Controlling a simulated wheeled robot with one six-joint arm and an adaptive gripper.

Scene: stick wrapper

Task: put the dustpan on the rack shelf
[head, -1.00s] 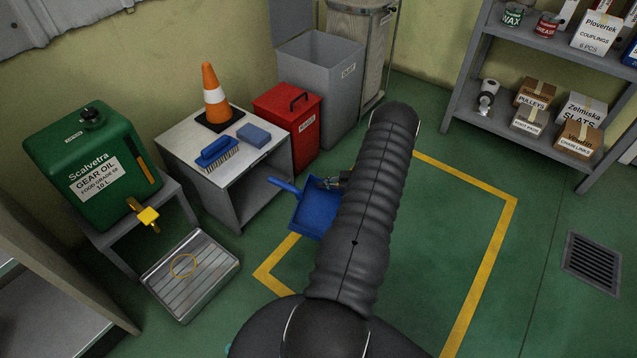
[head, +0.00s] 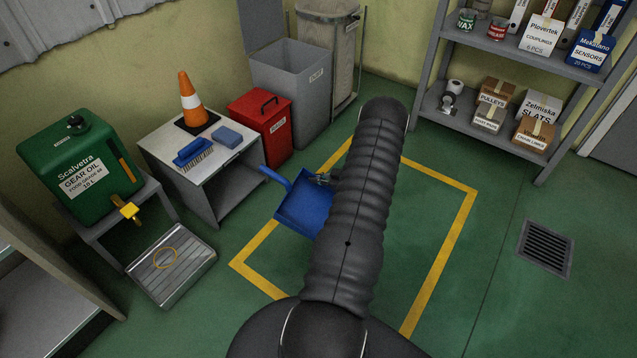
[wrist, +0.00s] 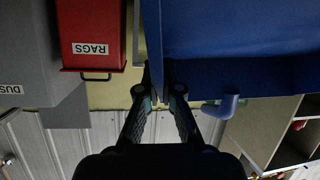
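The blue dustpan (head: 303,205) hangs above the floor left of my arm, its handle pointing up and left. My gripper (head: 324,179) is mostly hidden behind the arm in the head view. In the wrist view the fingers of my gripper (wrist: 161,78) are close together on an edge of the dustpan (wrist: 235,40), and its handle (wrist: 224,106) shows to the right. The grey rack (head: 424,75) stands against the wall at the upper right, apart from the dustpan. Its upper and lower shelves both carry goods.
The lower shelf has a roll (head: 450,97) and several boxes; the upper holds tins and boxes. Left are a low table (head: 218,165) with cone, brush and sponge, a red rags bin (head: 262,128) and a grey bin (head: 300,95). Floor before the rack is clear, with a drain (head: 546,247).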

